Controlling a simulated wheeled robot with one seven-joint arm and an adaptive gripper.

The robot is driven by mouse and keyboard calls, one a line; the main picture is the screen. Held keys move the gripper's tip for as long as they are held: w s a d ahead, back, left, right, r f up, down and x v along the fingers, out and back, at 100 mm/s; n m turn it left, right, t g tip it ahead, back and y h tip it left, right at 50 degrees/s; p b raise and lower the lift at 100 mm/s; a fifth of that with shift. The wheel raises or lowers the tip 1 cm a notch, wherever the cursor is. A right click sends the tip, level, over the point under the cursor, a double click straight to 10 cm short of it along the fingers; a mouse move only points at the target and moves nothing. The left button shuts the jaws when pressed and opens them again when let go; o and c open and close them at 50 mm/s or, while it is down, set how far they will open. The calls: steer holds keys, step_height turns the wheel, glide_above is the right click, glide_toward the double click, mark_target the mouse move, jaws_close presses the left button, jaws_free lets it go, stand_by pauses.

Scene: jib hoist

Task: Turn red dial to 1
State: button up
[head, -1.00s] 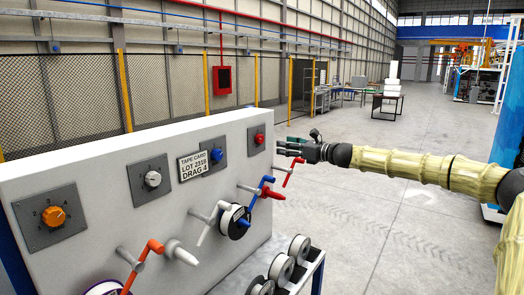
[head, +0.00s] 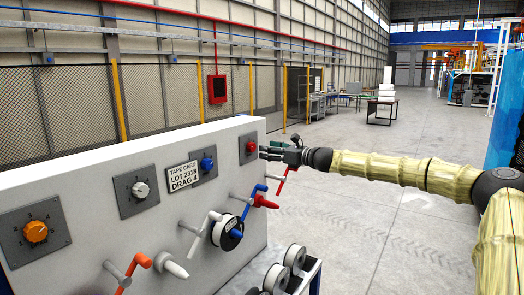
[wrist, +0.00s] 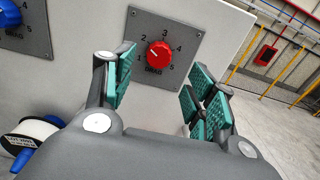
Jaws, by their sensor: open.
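The red dial (head: 250,146) sits on a grey plate at the right end of the white panel, and shows in the wrist view (wrist: 158,55) with numbers around it. Its pale pointer mark faces upper left, seemingly between 1 and 2. My gripper (head: 268,154) is just right of the dial in the head view. In the wrist view my gripper (wrist: 163,77) is open, with green-padded fingers on either side of the dial and nothing between them. I cannot tell whether any finger touches the dial or plate.
A blue dial (head: 207,164), a white dial (head: 140,189) and an orange dial (head: 36,231) line the panel (head: 100,173) to the left. Below the red dial are a red-handled crank (head: 264,202) and a blue one (head: 250,203). Open floor lies right of the panel.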

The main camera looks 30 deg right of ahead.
mark_target(254, 147)
steer(key=shift+a+p+x, duration=0.15)
steer(key=shift+p+x, duration=0.15)
steer(key=shift+x, duration=1.1)
steer(key=shift+a+p+x, duration=0.15)
steer(key=shift+p+x, duration=0.1)
steer(key=shift+x, duration=1.15)
steer(key=shift+w, duration=0.1)
steer(key=shift+w+d+f, duration=0.2)
steer(key=shift+w+d, duration=0.1)
steer(key=shift+d, duration=0.05)
steer(key=shift+a+r, duration=0.25)
steer(key=shift+a, duration=0.05)
steer(key=c, duration=1.1)
